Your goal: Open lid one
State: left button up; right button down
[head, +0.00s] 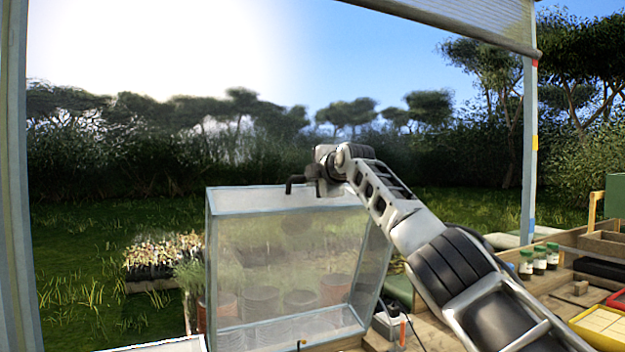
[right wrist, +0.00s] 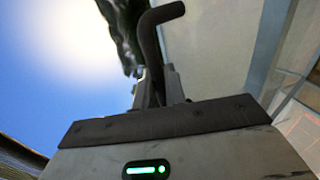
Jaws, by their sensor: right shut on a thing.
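A clear glass lid (head: 245,235) with a pale frame stands raised, close to upright, in the middle of the head view. A dark bent handle (head: 291,185) sits at its top edge. My right gripper (head: 314,183) is at this handle, with its arm reaching in from the right. In the right wrist view the dark handle (right wrist: 150,45) passes between the two fingers of my right gripper (right wrist: 157,88), which are shut on it. The glass (right wrist: 215,40) fills the right of that view. Which numbered lid this is cannot be read. My left gripper is not in view.
Several pots (head: 261,301) show through the glass. Another pale frame edge (head: 165,346) lies low at the left. Jars (head: 539,261) and a yellow tray (head: 601,326) stand on the bench at the right. A blue-grey post (head: 529,150) rises behind. The air above the lid is clear.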

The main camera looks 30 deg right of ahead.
jog(key=c, duration=1.5)
grip_release()
jog(key=shift+c, duration=0.2)
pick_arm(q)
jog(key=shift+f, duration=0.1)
